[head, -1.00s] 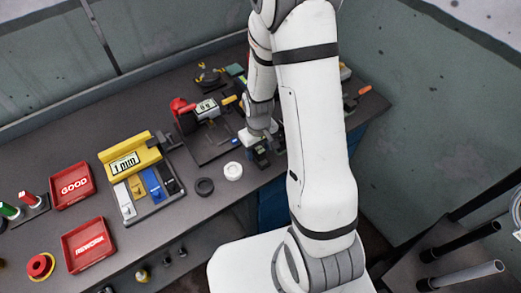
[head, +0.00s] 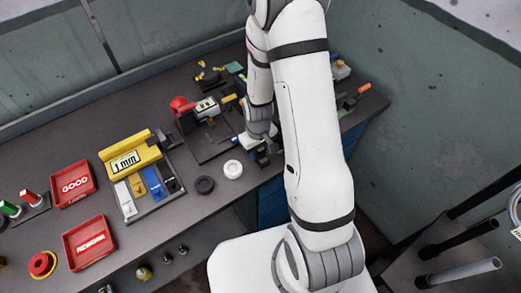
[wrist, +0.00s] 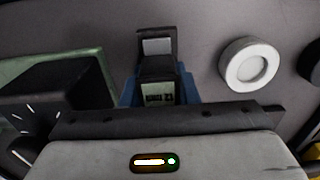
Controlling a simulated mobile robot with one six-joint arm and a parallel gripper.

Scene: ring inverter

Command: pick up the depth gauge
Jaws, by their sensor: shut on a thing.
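The depth gauge shows in the wrist view as a small dark device (wrist: 157,66) with a pale display and blue at its sides. In the head view it is a small dark shape (head: 262,158) near the front edge of the bench. My gripper (head: 264,147) is above it and shut on it. The gripper's body hides the gauge's lower part in the wrist view. I cannot tell whether the gauge is clear of the bench.
A white ring (head: 233,169) and a black ring (head: 204,185) lie left of the gripper. A yellow device (head: 131,158) reading "1 min" stands farther left, beyond a dark fixture. Red GOOD (head: 73,184) and REWORK (head: 89,244) trays are at the far left.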

